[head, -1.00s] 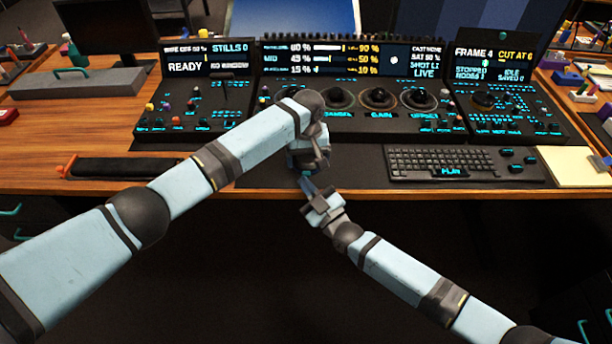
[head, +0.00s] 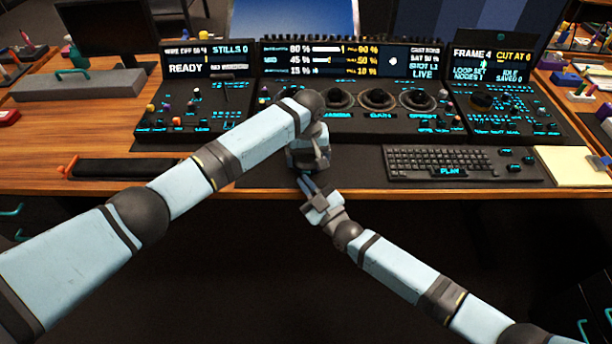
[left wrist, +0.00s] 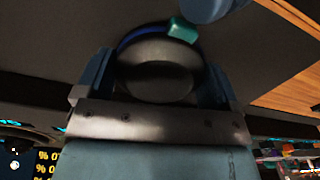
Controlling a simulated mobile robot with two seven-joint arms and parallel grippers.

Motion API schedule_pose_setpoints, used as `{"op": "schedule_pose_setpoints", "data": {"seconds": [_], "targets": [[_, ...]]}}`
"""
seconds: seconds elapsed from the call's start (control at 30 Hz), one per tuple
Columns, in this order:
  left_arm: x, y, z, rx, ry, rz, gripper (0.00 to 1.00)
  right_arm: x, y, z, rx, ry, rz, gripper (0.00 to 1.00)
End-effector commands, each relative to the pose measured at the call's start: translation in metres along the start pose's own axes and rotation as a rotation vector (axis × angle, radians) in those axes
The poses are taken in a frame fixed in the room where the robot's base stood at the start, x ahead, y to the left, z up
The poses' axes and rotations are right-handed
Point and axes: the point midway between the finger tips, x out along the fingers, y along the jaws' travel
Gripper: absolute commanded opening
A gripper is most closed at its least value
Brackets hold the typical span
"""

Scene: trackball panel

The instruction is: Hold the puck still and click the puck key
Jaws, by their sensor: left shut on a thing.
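The puck (left wrist: 155,75) is a dark, rounded body with a blue band at its far edge. A small teal key (left wrist: 182,29) sits on that edge. My left gripper (left wrist: 157,66) is shut on the puck, one finger on each side. In the head view my left gripper (head: 304,168) is over the front edge of the desk, and the puck is mostly hidden there. My right gripper (head: 308,190) is just in front of and below it. A pale blue rounded tip, apparently my right gripper (left wrist: 214,8), shows close to the key. Its opening is unclear.
The control panel (head: 350,124) with trackballs and lit screens stands behind my grippers. A keyboard (head: 455,161) lies to the right, with a pale pad (head: 577,165) beyond it. A black bar with an orange end (head: 125,168) lies at left. Space before the desk is open.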

Motion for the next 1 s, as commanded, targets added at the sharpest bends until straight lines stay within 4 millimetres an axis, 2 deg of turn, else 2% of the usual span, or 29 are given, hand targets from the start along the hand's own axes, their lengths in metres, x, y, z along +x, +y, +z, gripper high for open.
{"op": "schedule_pose_setpoints", "data": {"seconds": [0.03,0.67,1.0], "targets": [[0.001,0.0,0.001,0.001,-0.001,0.0,0.65,0.003,0.009,0.004,-0.009,-0.007,0.009,0.0],[0.001,0.0,0.001,0.0,-0.001,0.0,0.65,-0.014,-0.006,0.003,-0.006,-0.015,0.001,0.0],[0.001,0.0,0.0,0.0,0.0,0.0,0.65,-0.035,-0.024,-0.015,-0.002,-0.009,0.001,0.0]]}}
